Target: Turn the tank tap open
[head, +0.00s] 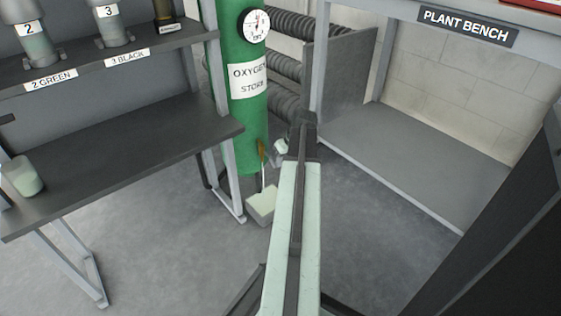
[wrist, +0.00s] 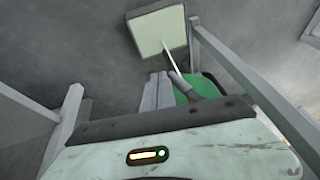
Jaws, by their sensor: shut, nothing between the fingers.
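The green tank (head: 245,100), labelled OXYGEN STORE, stands upright between the two benches in the head view. A small brown, lever-like part (head: 261,149) shows low on its right side; it looks like the tap. A thin pale rod runs below it. My gripper (head: 281,146) is just right of this part, small and partly hidden by my arm; I cannot tell whether they touch. In the wrist view the shut, empty grey fingers (wrist: 158,86) are beside the green tank (wrist: 183,98). A pale rod (wrist: 168,52) and a dark bar lie close to them.
A pale square block or tray (head: 262,206) is on the floor below the tank and also shows in the wrist view (wrist: 160,31). The left bench (head: 130,135) stands close to the tank. The plant bench (head: 430,150) and ribbed grey pipes (head: 283,68) are at right and behind.

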